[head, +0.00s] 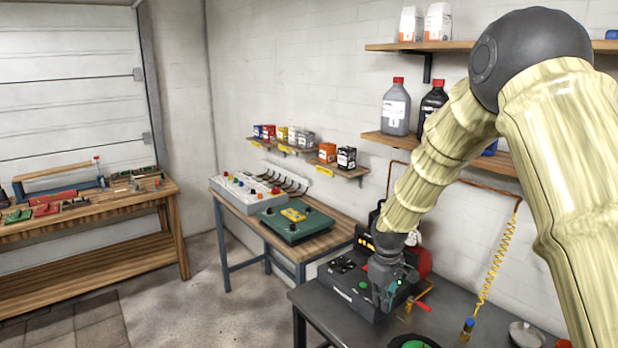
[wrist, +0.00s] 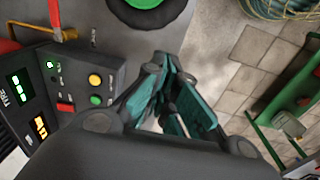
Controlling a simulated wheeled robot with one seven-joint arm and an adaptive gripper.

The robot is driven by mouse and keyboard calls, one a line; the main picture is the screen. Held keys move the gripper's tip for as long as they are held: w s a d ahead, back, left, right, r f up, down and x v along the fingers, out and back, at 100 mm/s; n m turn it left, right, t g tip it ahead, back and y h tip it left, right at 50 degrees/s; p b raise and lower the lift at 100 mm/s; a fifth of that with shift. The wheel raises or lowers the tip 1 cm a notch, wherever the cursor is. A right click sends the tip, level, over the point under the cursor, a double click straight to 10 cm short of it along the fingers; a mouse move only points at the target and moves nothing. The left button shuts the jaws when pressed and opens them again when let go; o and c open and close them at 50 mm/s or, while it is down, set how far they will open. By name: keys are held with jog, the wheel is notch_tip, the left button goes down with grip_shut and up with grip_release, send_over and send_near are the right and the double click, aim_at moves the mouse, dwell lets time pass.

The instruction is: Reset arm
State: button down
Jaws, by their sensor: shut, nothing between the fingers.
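My gripper (head: 392,292) is at the end of my raised, bent arm, in front of the black machine with buttons (head: 352,285) on the dark bench. In the wrist view, my gripper's teal fingers (wrist: 178,92) are close together with nothing held between them. The machine's control panel (wrist: 75,90) shows at the left of that view, with green and amber displays, a red switch and round yellow and green buttons. My arm hides part of the wall shelves and the back of the bench in the head view.
The dark bench (head: 455,312) also bears a black-and-green round object (head: 412,342), a metal dish (head: 526,334) and a red-handled brass valve (head: 421,304). A yellow coiled hose (head: 497,262) hangs at the right. Bottles (head: 396,106) stand on a shelf. Open floor (head: 225,295) lies at left.

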jog(key=s+f+m+y, duration=0.1)
jog(key=s+f+m, duration=0.1)
jog(key=s+f, duration=0.9)
jog(key=s+f+m, duration=0.2)
jog(key=s+f, duration=0.6)
jog(key=f, duration=0.6)
jog(key=s+d+f+m, duration=0.1)
jog(key=s+f, duration=0.3)
jog(key=s, duration=0.9)
jog(key=s+d+f+m+b, duration=0.1)
jog(key=s+f, duration=0.3)
jog(key=s, duration=0.9)
jog(key=shift+s+d+f+m+g+h+b, duration=0.2)
jog(key=shift+d+m+g+h+b, duration=0.15)
jog(key=shift+m, duration=0.55)
jog(key=shift+s+d, duration=0.1)
jog(key=shift+d, duration=0.05)
